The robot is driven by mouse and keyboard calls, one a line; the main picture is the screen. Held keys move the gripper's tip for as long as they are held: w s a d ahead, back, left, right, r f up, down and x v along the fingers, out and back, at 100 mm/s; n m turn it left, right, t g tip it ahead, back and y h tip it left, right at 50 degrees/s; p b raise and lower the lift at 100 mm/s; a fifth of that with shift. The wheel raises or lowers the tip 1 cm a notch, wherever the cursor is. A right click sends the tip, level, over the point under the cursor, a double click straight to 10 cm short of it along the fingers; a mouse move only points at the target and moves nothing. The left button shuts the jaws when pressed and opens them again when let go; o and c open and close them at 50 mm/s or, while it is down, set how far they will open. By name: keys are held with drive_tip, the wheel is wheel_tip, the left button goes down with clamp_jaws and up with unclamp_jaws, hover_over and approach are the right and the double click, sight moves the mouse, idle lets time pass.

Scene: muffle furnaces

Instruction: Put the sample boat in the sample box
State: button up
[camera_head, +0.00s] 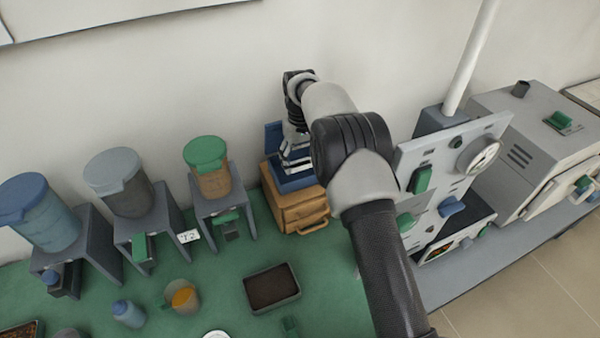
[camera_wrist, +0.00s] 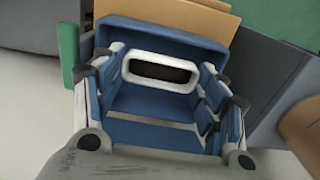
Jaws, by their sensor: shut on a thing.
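The sample boat (camera_wrist: 161,88) is a small white-rimmed oval dish with a dark inside. It shows in the wrist view between the fingertips of my gripper (camera_wrist: 162,72), which is shut on it. The blue sample box (camera_wrist: 170,32) lies right below the boat, with its floor visible around it. I cannot tell whether the boat touches the floor. In the head view my gripper (camera_head: 296,152) points down into the blue box (camera_head: 292,183), and the boat is hidden there.
The blue box stands on a tan wooden drawer box (camera_head: 300,208) near the wall. Lidded canisters on stands (camera_head: 207,178) are to the left. A dark tray (camera_head: 271,288) and an orange-filled beaker (camera_head: 184,297) are in front. A grey furnace (camera_head: 520,140) stands right.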

wheel_tip(320, 180, down, 5)
drive_tip(key=shift+f+b, duration=0.1)
drive_tip(key=shift+b, duration=0.3)
drive_tip(key=shift+f, duration=0.15)
drive_tip(key=o, duration=1.1)
wheel_tip(320, 180, up, 12)
drive_tip(key=shift+r+p, duration=0.15)
drive_tip(key=shift+p, duration=0.95)
